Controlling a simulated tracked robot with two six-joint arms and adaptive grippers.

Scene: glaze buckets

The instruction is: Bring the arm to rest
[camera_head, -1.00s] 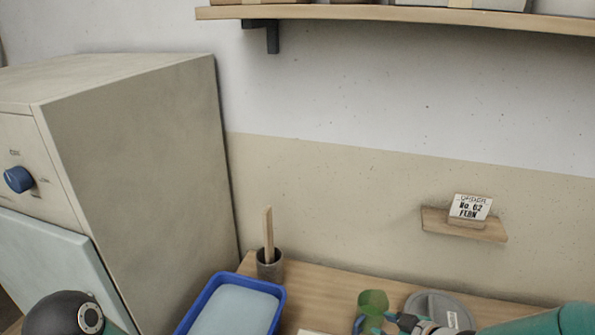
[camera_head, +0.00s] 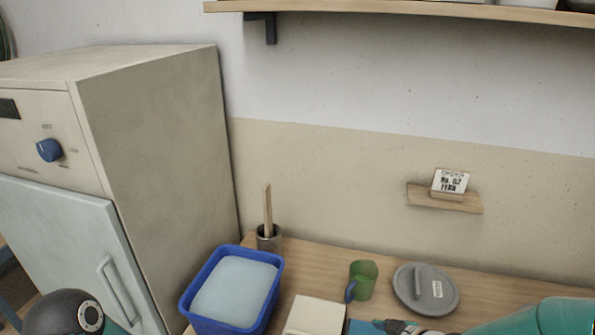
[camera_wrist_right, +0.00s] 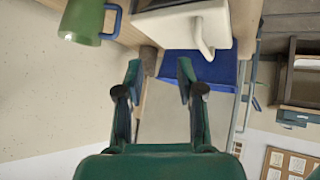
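My right gripper (camera_wrist_right: 159,78) is open in the right wrist view, with nothing between its fingers. In the head view only part of my right wrist shows at the bottom edge, in front of the grey lid. A green mug with a blue handle (camera_head: 365,279) stands upright on the table, apart from the gripper; it also shows at the top left of the wrist view (camera_wrist_right: 80,20). My left arm shows only a dark joint at the bottom left of the head view; its gripper is out of frame.
A blue tub (camera_head: 191,303) with pale contents, a dark pot (camera_head: 268,240) holding a wooden stick, a white object (camera_head: 315,316) and a grey lid (camera_head: 410,291) are on the table. A kiln-like cabinet (camera_head: 150,150) stands left. An order card (camera_head: 450,182) sits on a small wall shelf.

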